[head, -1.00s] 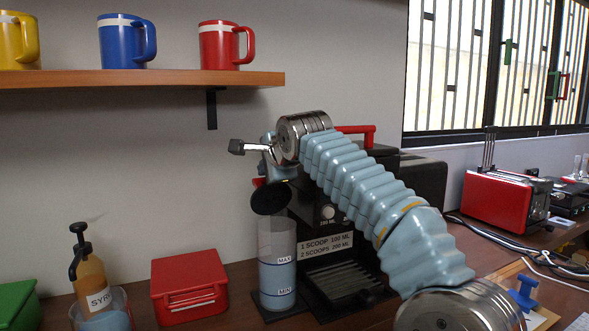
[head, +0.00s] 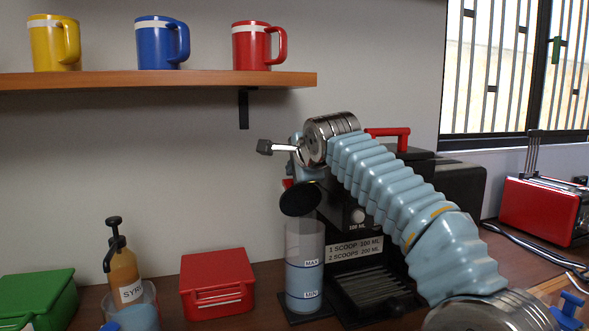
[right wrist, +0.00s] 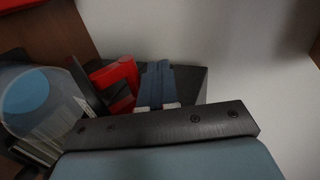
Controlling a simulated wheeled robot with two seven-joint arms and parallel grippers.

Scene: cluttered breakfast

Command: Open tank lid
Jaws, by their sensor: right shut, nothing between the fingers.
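The tank (head: 305,264) is a clear upright cylinder with MAX and MIN marks and bluish water inside. It stands at the left side of the black coffee machine (head: 374,265). A round black lid (head: 300,199) shows tilted up above the tank's top. My right gripper (head: 297,174) is shut and empty, just above and behind the lid; its fingertips are mostly hidden in the head view. In the right wrist view its blue fingers (right wrist: 156,86) are beside a red part (right wrist: 117,80), contact unclear. The tank (right wrist: 32,100) lies at left there, its water visible. My left gripper is not seen.
A red box (head: 217,284), a syrup bottle (head: 125,275) and a green box (head: 38,298) stand left of the tank. A shelf (head: 150,80) with mugs is above them. A red toaster (head: 545,208) stands at right. My right arm crosses in front of the machine.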

